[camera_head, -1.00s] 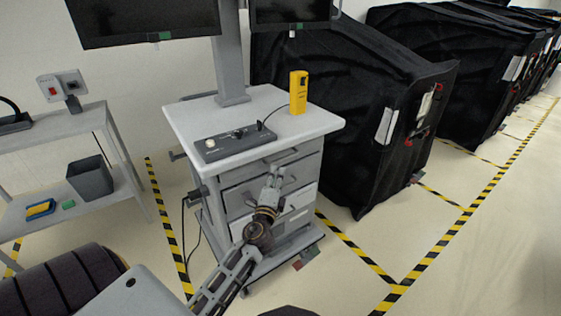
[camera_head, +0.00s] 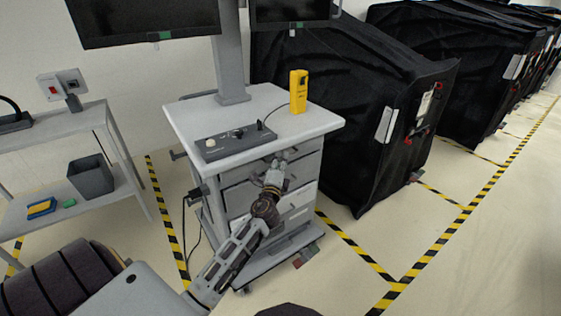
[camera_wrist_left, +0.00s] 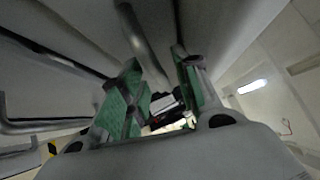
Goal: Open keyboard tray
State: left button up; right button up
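The grey cart (camera_head: 178,118) stands ahead, with the keyboard tray (camera_head: 302,151) apparently the top front under its worktop; it looks closed. My left gripper (camera_head: 277,163) is in front of that tray, just below the worktop edge, and hides part of its front. In the left wrist view my gripper's green-padded fingers (camera_wrist_left: 155,64) are apart. A grey bar-like handle (camera_wrist_left: 140,35) runs between the fingertips; I cannot tell whether they touch it. My right gripper is not in view.
A control box (camera_head: 222,145) and a yellow device (camera_head: 298,92) stand on the worktop. Drawers (camera_head: 300,199) lie below the tray. A black-covered cart (camera_head: 340,110) is close on the right, and a grey shelf (camera_head: 70,124) is at the left. Open floor lies at right front.

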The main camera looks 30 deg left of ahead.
pick_arm(q)
jog(key=shift+w, duration=0.1)
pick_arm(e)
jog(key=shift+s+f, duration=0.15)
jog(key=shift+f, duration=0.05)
pick_arm(q)
grip_shut()
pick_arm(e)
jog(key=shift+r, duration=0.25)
pick_arm(q)
jog(key=shift+d, duration=0.1)
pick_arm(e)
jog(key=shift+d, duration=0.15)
